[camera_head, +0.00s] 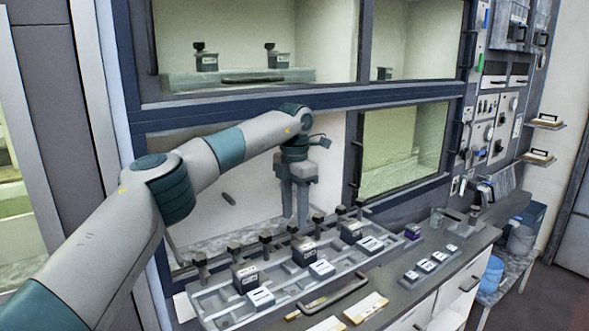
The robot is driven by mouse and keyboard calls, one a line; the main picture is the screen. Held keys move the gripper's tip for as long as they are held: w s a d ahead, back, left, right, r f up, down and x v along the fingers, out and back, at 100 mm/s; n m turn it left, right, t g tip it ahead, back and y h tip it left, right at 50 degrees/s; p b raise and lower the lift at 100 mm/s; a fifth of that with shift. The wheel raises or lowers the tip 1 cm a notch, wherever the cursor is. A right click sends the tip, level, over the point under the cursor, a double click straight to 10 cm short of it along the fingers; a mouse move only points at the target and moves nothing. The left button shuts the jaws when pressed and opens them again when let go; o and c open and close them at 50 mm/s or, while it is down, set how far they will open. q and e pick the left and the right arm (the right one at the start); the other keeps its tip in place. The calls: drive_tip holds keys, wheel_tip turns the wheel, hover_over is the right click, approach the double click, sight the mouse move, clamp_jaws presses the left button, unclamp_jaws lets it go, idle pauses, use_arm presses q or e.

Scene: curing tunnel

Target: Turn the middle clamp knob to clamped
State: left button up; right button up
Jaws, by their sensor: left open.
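A long grey fixture tray (215,318) lies on the counter and holds a row of black knobs on posts and several labelled blocks. Near the middle of the row, a black knob (293,229) stands by the middle dark block (303,250); I cannot tell its clamped or unclamped setting. My left gripper (297,222) points down over the middle of the row. Its two fingers are apart, with their tips close to the knobs around the middle block; contact is not clear. My right gripper is not in view.
A cabinet window frame (300,117) runs above my left arm. A grey bar handle (335,296) and flat labelled plates (366,307) lie in front of the tray.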

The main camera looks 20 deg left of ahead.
use_arm(q)
wheel_tip(320, 180, up, 8)
drive_tip(key=b, duration=0.2)
wheel_tip(320, 180, up, 6)
drive_tip(key=p, duration=0.1)
hover_over(295, 224)
drive_tip(key=shift+r+p, duration=0.65)
drive_tip(key=shift+r, duration=0.3)
